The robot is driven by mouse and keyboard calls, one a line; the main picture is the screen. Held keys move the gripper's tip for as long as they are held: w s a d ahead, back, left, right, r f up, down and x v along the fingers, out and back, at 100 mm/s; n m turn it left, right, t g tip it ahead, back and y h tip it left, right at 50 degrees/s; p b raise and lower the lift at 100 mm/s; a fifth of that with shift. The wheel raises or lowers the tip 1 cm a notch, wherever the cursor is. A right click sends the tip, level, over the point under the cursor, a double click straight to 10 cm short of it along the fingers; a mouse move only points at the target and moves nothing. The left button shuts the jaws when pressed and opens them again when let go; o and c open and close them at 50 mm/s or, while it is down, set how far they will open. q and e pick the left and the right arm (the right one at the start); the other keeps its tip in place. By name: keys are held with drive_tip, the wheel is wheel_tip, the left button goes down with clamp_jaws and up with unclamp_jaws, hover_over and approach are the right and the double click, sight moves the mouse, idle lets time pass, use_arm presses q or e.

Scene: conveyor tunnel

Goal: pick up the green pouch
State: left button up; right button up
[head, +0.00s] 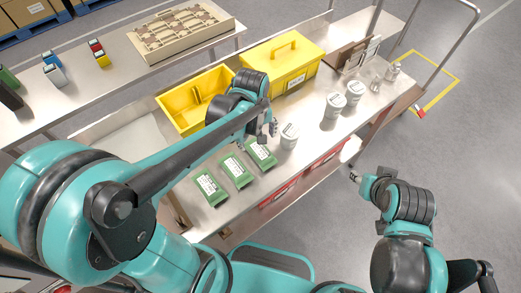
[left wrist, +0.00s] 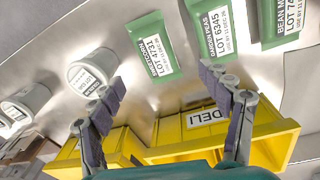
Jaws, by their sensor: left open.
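Three green pouches with white labels lie in a row on the steel table: the near one (head: 211,187), the middle one (head: 236,170) and the far one (head: 261,153). In the left wrist view they read sweetcorn, LOT 4731 (left wrist: 153,48), garden peas, LOT 6345 (left wrist: 212,28), and bean, its label cut off (left wrist: 287,22). My left gripper (head: 262,126) is above the table, just behind the far pouch. Its fingers (left wrist: 162,82) are open and empty, with the sweetcorn pouch ahead of them. My right gripper (head: 353,176) is off the table's front edge, too small to read.
A white-lidded tub (head: 289,135) stands close right of the far pouch; more tubs (head: 334,105) stand farther right. An open yellow bin (head: 174,103), labelled DELI in the wrist view, and a closed yellow box (head: 279,66) are behind. A metal rail (head: 452,50) rises at right.

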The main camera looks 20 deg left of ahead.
sight(260, 150)
use_arm(q)
drive_tip(key=shift+w+d+f+n+g, duration=0.25)
drive_tip(key=shift+w+f+n, duration=0.1)
drive_tip(key=shift+w+f, duration=0.15)
drive_tip(key=shift+w+d+f+n+g, duration=0.25)
drive_tip(key=shift+w+f+n, duration=0.15)
drive_tip(key=shift+w, duration=0.1)
drive_tip(key=shift+f, duration=0.35)
wheel_tip(260, 150, down, 3)
drive_tip(key=shift+s+r+b, duration=0.1)
drive_tip(key=shift+r+b, duration=0.05)
drive_tip(key=shift+b, duration=0.3)
drive_tip(key=f, duration=0.1)
drive_tip(key=f+b, duration=0.1)
drive_tip(key=f, duration=0.1)
drive_tip(key=f+b, duration=0.1)
drive_tip(key=f, duration=0.1)
drive_tip(key=shift+a, duration=0.25)
drive_tip(key=shift+r, duration=0.1)
drive_tip(key=c, duration=1.4)
